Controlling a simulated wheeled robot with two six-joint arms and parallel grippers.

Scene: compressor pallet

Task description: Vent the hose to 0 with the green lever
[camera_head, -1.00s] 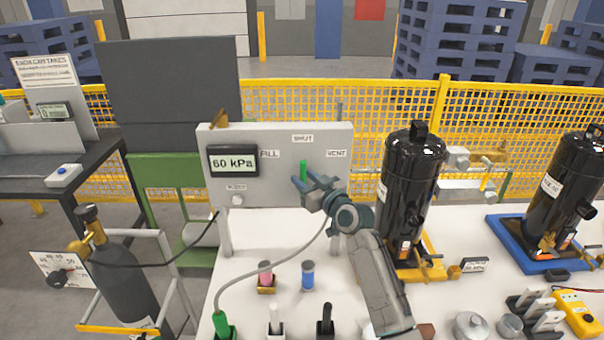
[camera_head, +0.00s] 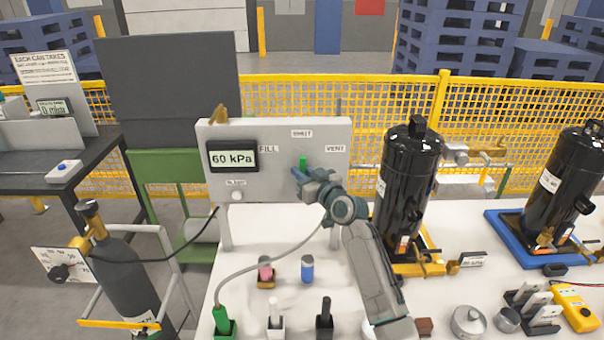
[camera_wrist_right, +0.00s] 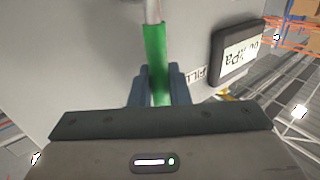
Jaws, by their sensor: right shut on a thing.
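The green lever (camera_head: 303,162) stands upright on the grey panel (camera_head: 280,134), below the SHUT label and between the FILL and VENT labels. My right gripper (camera_head: 302,172) is shut on the lever; in the right wrist view the green sleeve (camera_wrist_right: 156,60) runs between the two blue-grey fingers. The panel's display (camera_head: 233,158) reads 60 kPa. The grey hose (camera_head: 255,268) curves from behind my right arm down to a green holder (camera_head: 222,322) on the table. My left gripper is not in view.
Black compressors (camera_head: 408,190) stand to the right on yellow and blue bases. A gas cylinder (camera_head: 125,270) with a gauge stands on the left. Pink and blue vials (camera_head: 307,270) and several holders sit on the white table below the panel.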

